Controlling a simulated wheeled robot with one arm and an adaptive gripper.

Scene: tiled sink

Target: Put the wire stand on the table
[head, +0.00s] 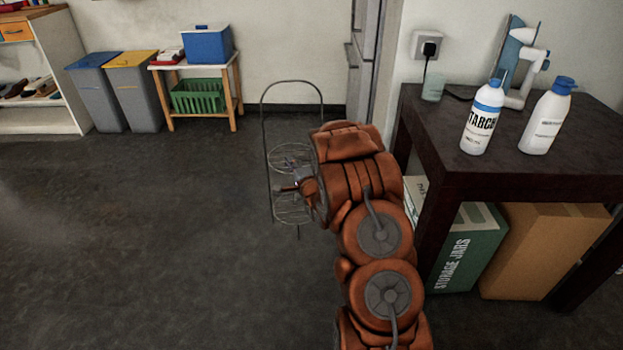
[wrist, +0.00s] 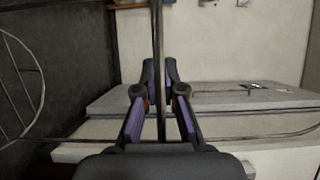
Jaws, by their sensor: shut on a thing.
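The wire stand (head: 268,158) is a thin grey frame with a tall rounded hoop and two round wire tiers. It is upright, left of the dark table (head: 437,135), above the floor or near it; I cannot tell which. My gripper (head: 290,187) is at the stand's middle, between the tiers. In the wrist view my gripper (wrist: 159,85) is shut on a thin upright rod of the wire stand (wrist: 157,35), between its purple pads. A curved wire shows at the left of that view. My arm hides part of the stand's right side.
On the table stand a starch bottle (head: 481,118), a white bottle with a blue cap (head: 547,118), a cup (head: 433,87) and a blue and white device (head: 517,62). The front left of the tabletop is clear. Boxes (head: 466,250) sit underneath. The floor at left is open.

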